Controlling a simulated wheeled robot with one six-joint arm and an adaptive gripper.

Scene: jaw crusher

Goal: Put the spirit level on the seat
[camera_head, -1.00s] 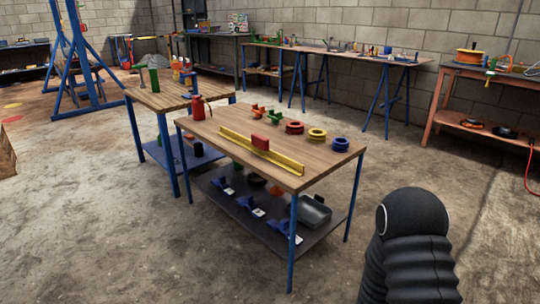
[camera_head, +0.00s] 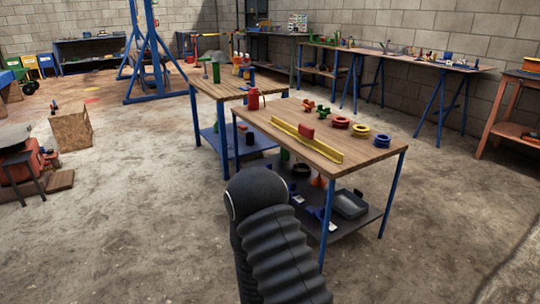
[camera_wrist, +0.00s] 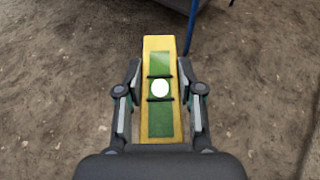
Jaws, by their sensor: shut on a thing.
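The spirit level (camera_wrist: 159,120) is a yellow bar with a green vial, a pale round bubble and two black lines. It shows in the wrist view, lengthwise between the two fingers of my gripper (camera_wrist: 160,78). My gripper is shut on it, above the bare floor. In the head view my black arm shows at the bottom, but my gripper and the spirit level are hidden. I cannot tell for sure which part is the seat. A long yellow straightedge (camera_head: 323,149) with a red block (camera_head: 306,132) lies on the near wooden table (camera_head: 285,105).
A wooden crate (camera_head: 72,131) stands at the left. The concrete floor between is clear.

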